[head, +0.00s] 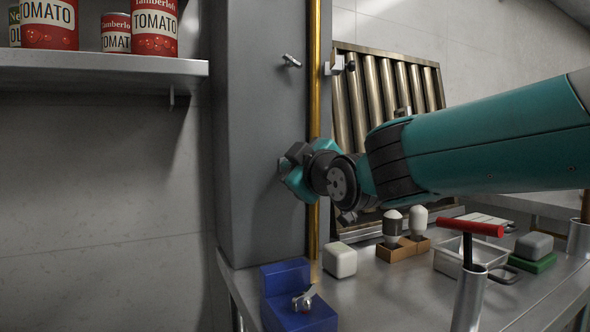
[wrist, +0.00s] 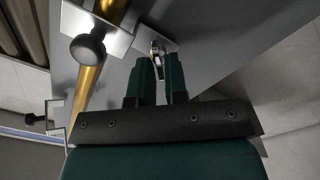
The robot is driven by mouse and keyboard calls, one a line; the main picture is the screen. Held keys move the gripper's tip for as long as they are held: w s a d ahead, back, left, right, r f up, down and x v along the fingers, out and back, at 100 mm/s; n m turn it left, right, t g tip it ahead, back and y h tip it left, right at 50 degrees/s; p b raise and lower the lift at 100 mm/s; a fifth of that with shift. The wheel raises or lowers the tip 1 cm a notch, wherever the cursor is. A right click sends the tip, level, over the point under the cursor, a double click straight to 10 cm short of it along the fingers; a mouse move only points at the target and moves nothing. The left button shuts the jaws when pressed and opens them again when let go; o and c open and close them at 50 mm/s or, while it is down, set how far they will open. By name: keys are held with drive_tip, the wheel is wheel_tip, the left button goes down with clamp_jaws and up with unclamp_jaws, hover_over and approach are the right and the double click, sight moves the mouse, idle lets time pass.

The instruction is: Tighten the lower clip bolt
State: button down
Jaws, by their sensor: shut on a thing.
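My gripper (head: 297,172) is at the grey column, beside the yellow pipe (head: 314,90) and below the upper clip (head: 336,65). In the wrist view its two green fingers (wrist: 159,68) are closed around a small silver bolt (wrist: 157,48). The bolt stands at the pale plate of the lower clip (wrist: 122,40), which lies by the pipe (wrist: 88,82). A dark round knob (wrist: 88,48) is on the pipe side. In the head view my gripper and wrist hide the lower clip. How far the bolt is turned cannot be told.
A silver wing bolt (head: 291,60) sticks out of the column higher up. A can shelf (head: 100,68) is at left.

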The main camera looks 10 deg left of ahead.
drive_tip(key=m+b, duration=0.1)
drive_tip(key=m, duration=0.6)
drive_tip(key=m+b, duration=0.1)
drive_tip(key=m, duration=0.7)
drive_tip(key=m+b, duration=0.1)
drive_tip(key=m, duration=0.6)
drive_tip(key=shift+w+d+f+m, duration=0.15)
drive_tip(key=shift+w+d+m, duration=0.1)
drive_tip(key=shift+m, duration=0.15)
drive_tip(key=c, duration=1.2)
unclamp_jaws()
drive_tip(key=v, duration=1.7)
drive_tip(key=shift+s+d, duration=0.2)
